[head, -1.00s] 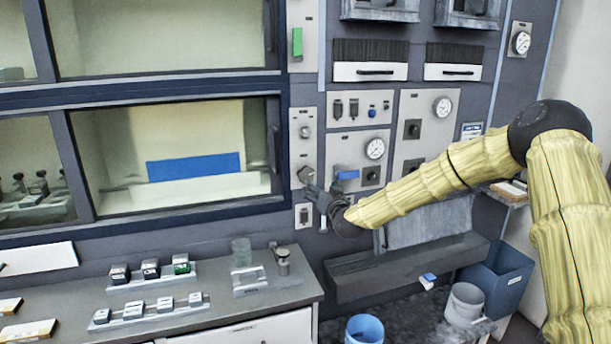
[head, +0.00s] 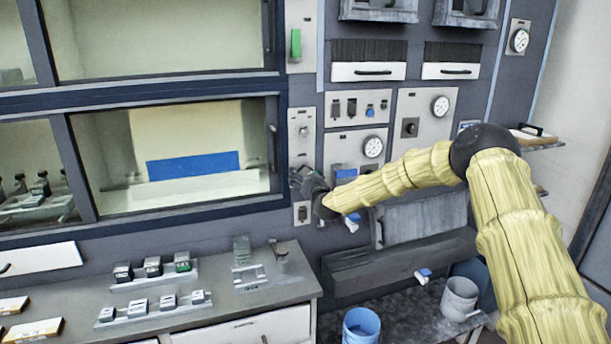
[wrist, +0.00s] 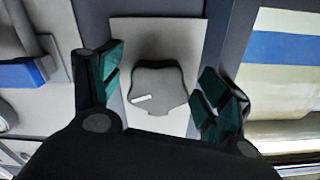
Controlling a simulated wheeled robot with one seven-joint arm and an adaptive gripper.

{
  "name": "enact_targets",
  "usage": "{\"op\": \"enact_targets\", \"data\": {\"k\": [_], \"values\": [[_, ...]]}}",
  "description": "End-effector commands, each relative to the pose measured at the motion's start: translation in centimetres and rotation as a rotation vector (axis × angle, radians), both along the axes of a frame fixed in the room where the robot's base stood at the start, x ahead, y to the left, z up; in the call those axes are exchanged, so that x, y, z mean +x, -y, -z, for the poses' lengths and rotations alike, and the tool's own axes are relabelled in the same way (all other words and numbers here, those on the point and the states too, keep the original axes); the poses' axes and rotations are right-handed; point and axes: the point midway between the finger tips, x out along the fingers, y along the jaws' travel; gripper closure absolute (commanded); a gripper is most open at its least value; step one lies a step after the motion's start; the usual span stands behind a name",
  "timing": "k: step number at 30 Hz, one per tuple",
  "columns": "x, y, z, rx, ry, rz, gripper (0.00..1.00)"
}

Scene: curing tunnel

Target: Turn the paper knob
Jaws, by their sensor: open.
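A grey, lobed knob (wrist: 158,88) with a white mark near its lower left sits on a pale square plate (wrist: 185,30) in the wrist view. My gripper (wrist: 161,70) is open, with one dark green-padded finger on each side of the knob. Gaps show between the fingers and the knob, so neither side appears to touch it. In the head view my gripper (head: 304,180) is at the lower part of the narrow pale panel (head: 302,150) beside the lower window, and it hides the knob there.
A blue-handled part (wrist: 22,72) lies to the left in the wrist view. In the head view a gauge (head: 373,147) and switches are right of the gripper. A counter (head: 225,305) with small blocks stands below left, and a blue bucket (head: 361,326) below.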

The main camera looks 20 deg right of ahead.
Motion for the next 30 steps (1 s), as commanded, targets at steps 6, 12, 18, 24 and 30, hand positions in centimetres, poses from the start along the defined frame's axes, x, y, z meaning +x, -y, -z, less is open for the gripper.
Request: {"op": "enact_targets", "data": {"k": [6,12,18,24,30], "values": [[0.39,0.03,0.06,0.0,0.0,0.001,0.24],[0.36,0.08,0.06,0.0,0.0,0.001,0.27],[0.34,0.1,0.05,0.0,0.0,0.001,0.64],[0.34,0.37,0.08,0.002,0.0,0.003,0.7],[0.33,0.26,0.25,0.032,0.0,0.003,0.7]]}}
